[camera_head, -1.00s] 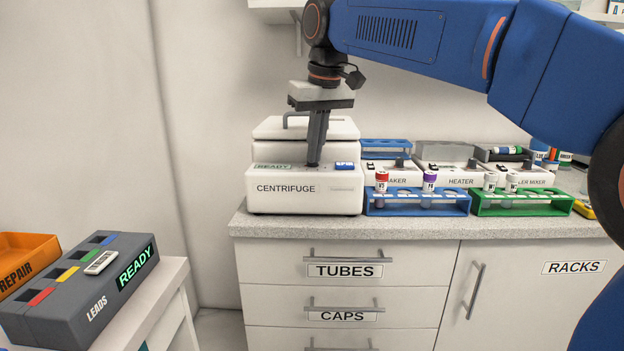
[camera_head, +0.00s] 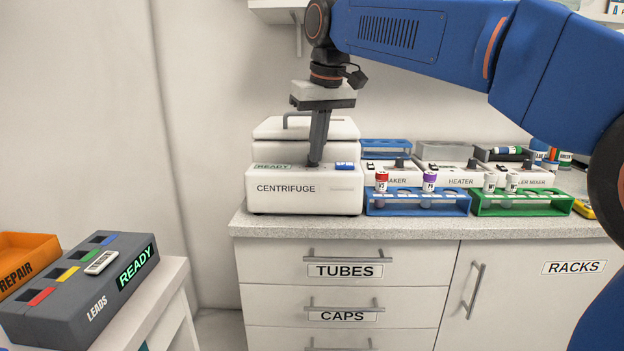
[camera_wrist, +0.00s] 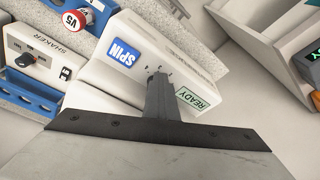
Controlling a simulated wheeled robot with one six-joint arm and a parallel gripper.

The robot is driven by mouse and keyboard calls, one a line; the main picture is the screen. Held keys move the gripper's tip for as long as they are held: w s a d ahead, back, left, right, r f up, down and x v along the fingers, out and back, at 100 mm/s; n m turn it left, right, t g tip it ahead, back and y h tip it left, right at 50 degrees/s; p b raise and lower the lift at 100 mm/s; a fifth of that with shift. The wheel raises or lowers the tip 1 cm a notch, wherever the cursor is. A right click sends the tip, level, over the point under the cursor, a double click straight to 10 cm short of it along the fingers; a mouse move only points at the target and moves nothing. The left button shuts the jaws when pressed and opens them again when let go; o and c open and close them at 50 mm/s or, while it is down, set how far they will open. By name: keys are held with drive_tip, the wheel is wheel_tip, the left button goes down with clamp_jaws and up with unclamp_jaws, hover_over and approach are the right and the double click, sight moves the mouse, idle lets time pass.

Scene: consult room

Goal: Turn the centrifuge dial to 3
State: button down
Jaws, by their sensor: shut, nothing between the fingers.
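The white centrifuge (camera_head: 270,205) stands at the left end of the counter, its lid down. It has a green READY display (camera_head: 271,167) and a blue SPIN button (camera_head: 345,166); in the wrist view the SPIN button (camera_wrist: 122,53) and READY display (camera_wrist: 191,99) lie either side of my gripper. My gripper (camera_head: 314,162) points down with shut fingers at the dial's place on the centrifuge top. In the wrist view the fingers (camera_wrist: 159,80) cover the dial, and small marks show just past the tips. I cannot read the dial's setting or tell whether the fingers touch it.
A blue tube rack (camera_head: 415,208) stands close right of the centrifuge, then a green rack (camera_head: 520,208). The shaker (camera_head: 385,181) and heater (camera_head: 450,180) are behind them. A grey LEADS box (camera_head: 80,285) sits on the left table. The counter's front strip is clear.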

drive_tip(key=shift+w+d, duration=0.5)
drive_tip(key=shift+d, duration=0.25)
drive_tip(key=shift+s+d, duration=0.1)
drive_tip(key=shift+d, duration=0.05)
idle(0.3)
drive_tip(key=shift+s+d, duration=0.15)
drive_tip(key=w+v, duration=0.1)
drive_tip(key=v, duration=0.4)
drive_tip(key=shift+a+r, duration=0.3)
drive_tip(key=shift+r, duration=0.25)
drive_tip(key=shift+d, duration=0.1)
